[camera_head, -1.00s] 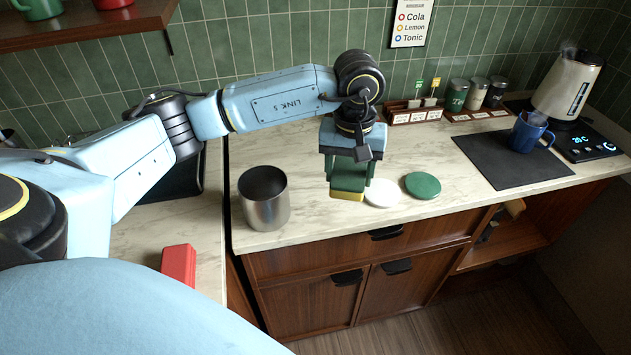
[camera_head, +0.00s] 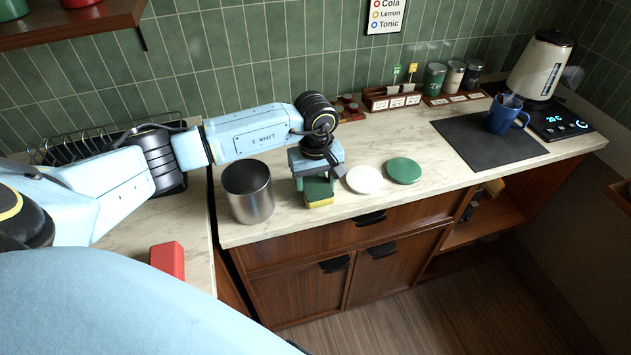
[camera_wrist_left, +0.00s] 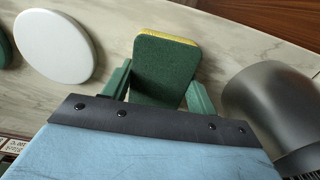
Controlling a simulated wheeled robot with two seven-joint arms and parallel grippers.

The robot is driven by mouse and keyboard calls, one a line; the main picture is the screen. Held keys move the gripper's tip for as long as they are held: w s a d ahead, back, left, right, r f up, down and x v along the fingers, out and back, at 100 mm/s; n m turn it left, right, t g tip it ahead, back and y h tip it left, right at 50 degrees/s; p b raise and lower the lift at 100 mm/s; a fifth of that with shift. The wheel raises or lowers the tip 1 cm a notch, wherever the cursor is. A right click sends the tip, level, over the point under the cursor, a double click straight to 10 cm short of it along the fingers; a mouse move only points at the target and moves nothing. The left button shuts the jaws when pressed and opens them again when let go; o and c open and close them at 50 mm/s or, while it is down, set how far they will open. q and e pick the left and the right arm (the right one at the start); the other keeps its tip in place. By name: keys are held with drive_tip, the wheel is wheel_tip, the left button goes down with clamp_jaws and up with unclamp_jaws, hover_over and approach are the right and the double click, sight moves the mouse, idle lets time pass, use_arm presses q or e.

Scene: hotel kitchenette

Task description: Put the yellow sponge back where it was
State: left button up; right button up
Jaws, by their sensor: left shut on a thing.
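The yellow sponge (camera_head: 320,201) has a dark green scouring face and a yellow body. My left gripper (camera_head: 317,186) points down over the front of the counter and is shut on it. In the left wrist view the green face of the sponge (camera_wrist_left: 165,68) lies between the two green fingers (camera_wrist_left: 160,88), with a yellow strip along its far edge. The sponge is at or just above the counter top; I cannot tell whether it touches. It is between the metal canister (camera_head: 248,193) and the white disc (camera_head: 364,180). My right gripper is not in view.
A green disc (camera_head: 403,170) lies right of the white one. A red block (camera_head: 167,260) is on the left counter, across a gap. A dark mat (camera_head: 487,140), blue mug (camera_head: 505,115) and kettle (camera_head: 540,67) are at the right. The counter's front edge is close to the sponge.

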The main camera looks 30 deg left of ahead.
sight(315, 184)
use_arm(q)
drive_tip(key=o, duration=0.6)
drive_tip(key=shift+f, duration=0.15)
drive_tip(key=o, duration=0.4)
drive_tip(key=shift+o, duration=0.2)
drive_tip(key=shift+r, duration=0.2)
wheel_tip(315, 184, up, 12)
drive_tip(key=shift+b, duration=0.4)
